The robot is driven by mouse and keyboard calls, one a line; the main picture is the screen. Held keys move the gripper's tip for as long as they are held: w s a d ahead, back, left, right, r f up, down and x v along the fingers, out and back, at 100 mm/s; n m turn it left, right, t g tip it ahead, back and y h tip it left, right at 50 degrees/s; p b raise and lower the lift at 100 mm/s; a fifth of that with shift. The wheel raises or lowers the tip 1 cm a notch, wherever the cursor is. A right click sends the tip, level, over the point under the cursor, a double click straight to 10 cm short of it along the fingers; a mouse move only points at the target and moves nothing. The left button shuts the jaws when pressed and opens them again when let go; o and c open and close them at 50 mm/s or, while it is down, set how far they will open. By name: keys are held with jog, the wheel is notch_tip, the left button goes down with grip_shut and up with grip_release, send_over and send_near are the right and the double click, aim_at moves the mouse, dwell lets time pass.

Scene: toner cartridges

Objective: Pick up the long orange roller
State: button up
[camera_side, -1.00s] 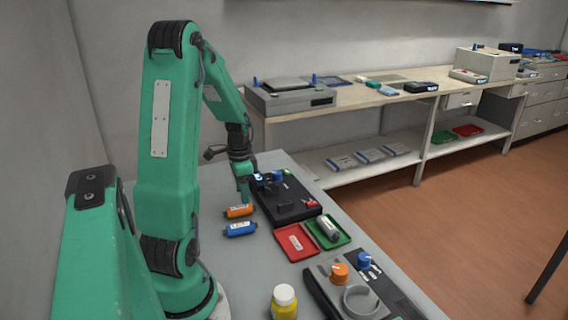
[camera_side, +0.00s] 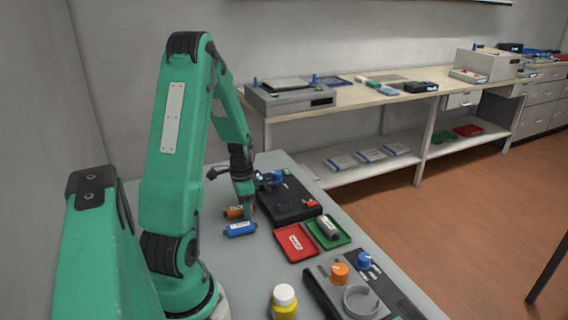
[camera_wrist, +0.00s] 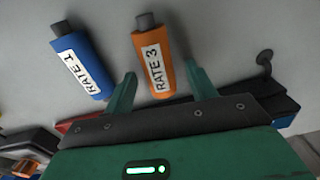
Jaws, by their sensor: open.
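The long orange roller (camera_wrist: 153,58) has a dark end cap and a white label reading "RATE 3". In the wrist view its lower part lies between the two open fingers of my gripper (camera_wrist: 160,86), with a gap on each side. In the side view the roller (camera_side: 232,212) lies on the grey table, partly hidden behind my gripper (camera_side: 245,214). The blue roller (camera_wrist: 80,62), labelled "RATE 1", lies to its left in the wrist view, outside the fingers. In the side view the blue roller (camera_side: 240,229) is just nearer the camera.
A black device (camera_side: 290,205) stands right of the rollers. A yellow bottle (camera_side: 284,305) and a dark knob panel (camera_side: 322,295) are at the front.

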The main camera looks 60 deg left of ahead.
jog(key=shift+f, duration=0.1)
dwell(0.4)
jog(key=c, duration=1.1)
jog(key=shift+r, duration=0.85)
jog(key=r, duration=0.2)
jog(key=d+r, duration=0.1)
jog(key=shift+w, duration=0.25)
jog(key=w+d+r, duration=0.1)
jog(key=d+r, duration=0.1)
jog(key=d, duration=0.1)
jog(key=w+d+r, duration=0.1)
jog(key=d+r, duration=0.1)
jog(key=d, duration=0.1)
jog(key=w+d+r, duration=0.1)
jog(key=d+r, duration=0.1)
jog(key=d, duration=0.2)
jog(key=shift+w+r, duration=0.15)
jog(key=shift+w, duration=0.25)
